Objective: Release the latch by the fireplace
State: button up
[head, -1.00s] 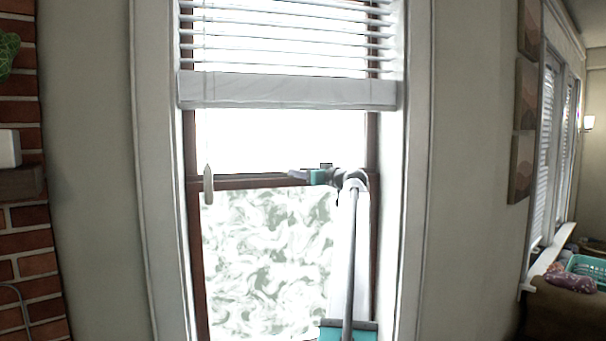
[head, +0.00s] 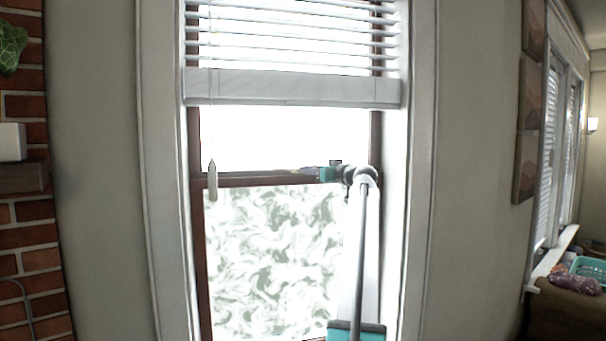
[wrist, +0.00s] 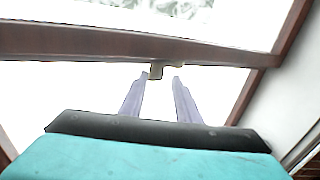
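The latch (wrist: 157,70) is a small tan-brown piece on the dark brown window rail in the wrist view. My gripper (wrist: 161,77) is open, its two pale fingers pointing at the rail with a gap between them. The latch lies at the fingertips, in line with the gap and nearer the left finger. I cannot tell whether a finger touches it. In the head view my gripper (head: 308,172) is at the rail, right of the window's middle. The latch cannot be made out clearly there.
The window has a raised white blind (head: 292,88) above and a patterned lower pane (head: 270,255). A pointed pale piece (head: 212,180) hangs at the rail's left. A brick fireplace (head: 28,235) stands at far left. White trim (head: 418,200) borders the window.

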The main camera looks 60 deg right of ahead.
jog(key=s+d+p, duration=0.7)
jog(key=s+d, duration=0.2)
jog(key=s, duration=0.1)
jog(key=shift+p, duration=0.4)
dwell(1.8)
jog(key=shift+s+a, duration=0.1)
jog(key=shift+s, duration=0.1)
jog(key=b+v, duration=0.5)
jog(key=v, duration=0.8)
jog(key=shift+s+b, duration=0.3)
